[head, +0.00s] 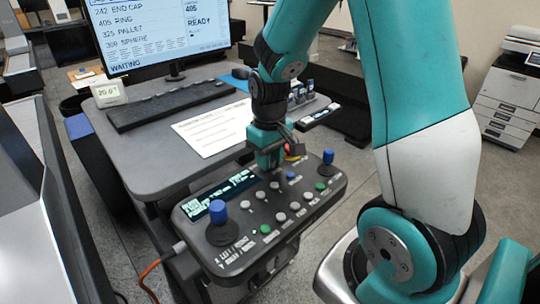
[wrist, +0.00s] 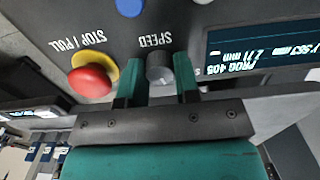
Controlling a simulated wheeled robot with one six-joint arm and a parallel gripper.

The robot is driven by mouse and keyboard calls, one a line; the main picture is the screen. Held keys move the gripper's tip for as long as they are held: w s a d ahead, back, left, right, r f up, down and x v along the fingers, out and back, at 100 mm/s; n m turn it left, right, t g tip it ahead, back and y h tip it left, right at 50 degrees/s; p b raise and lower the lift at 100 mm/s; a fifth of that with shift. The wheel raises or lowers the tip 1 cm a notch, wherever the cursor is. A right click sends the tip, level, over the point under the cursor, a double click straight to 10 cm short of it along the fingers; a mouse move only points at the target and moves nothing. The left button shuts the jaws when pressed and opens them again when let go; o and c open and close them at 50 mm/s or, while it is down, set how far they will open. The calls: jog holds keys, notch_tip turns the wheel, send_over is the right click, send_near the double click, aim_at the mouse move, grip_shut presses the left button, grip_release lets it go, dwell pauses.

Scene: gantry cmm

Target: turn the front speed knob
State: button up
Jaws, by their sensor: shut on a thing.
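The grey speed knob (wrist: 159,68) sits on the dark control panel, under the label SPEED, in the wrist view. My gripper (wrist: 159,82) is at the knob, with one teal finger on each side, shut on it. In the head view my gripper (head: 268,158) reaches down to the far edge of the control panel (head: 225,262), and the knob is hidden behind it there. The knob's pointer mark cannot be made out.
A red stop button (wrist: 92,80) on a yellow base stands close beside the gripper. Blue joysticks (head: 218,212) and (head: 327,160) rise from the panel. The panel display (wrist: 262,52) is lit. A monitor (head: 160,32), keyboard (head: 170,104) and paper (head: 212,127) are behind.

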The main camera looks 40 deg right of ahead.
jog(key=shift+w+r+m, duration=0.1)
jog(key=shift+m, duration=1.3)
jog(key=o, duration=0.9)
notch_tip(320, 180, up, 17)
jog(key=shift+r+b, duration=0.2)
jog(key=shift+b, duration=0.6)
jog(key=s+a+f+n+y, duration=0.1)
jog(key=s+a+f+n, duration=0.1)
jog(key=s+a, duration=0.3)
jog(key=s+a+f+n+y, duration=0.1)
jog(key=s+a+f+n, duration=0.1)
jog(key=s+a+n, duration=0.2)
jog(key=s+a+f+n+y+b, duration=0.1)
jog(key=s+a+f+n+y, duration=0.1)
jog(key=s+a, duration=0.5)
jog(key=shift+s+a+f+n, duration=0.15)
jog(key=shift+a+n, duration=0.25)
jog(key=shift+a, duration=0.8)
jog(key=shift+s+a+f+n, duration=0.1)
jog(key=shift+a+n, duration=0.3)
jog(key=shift+a, duration=0.75)
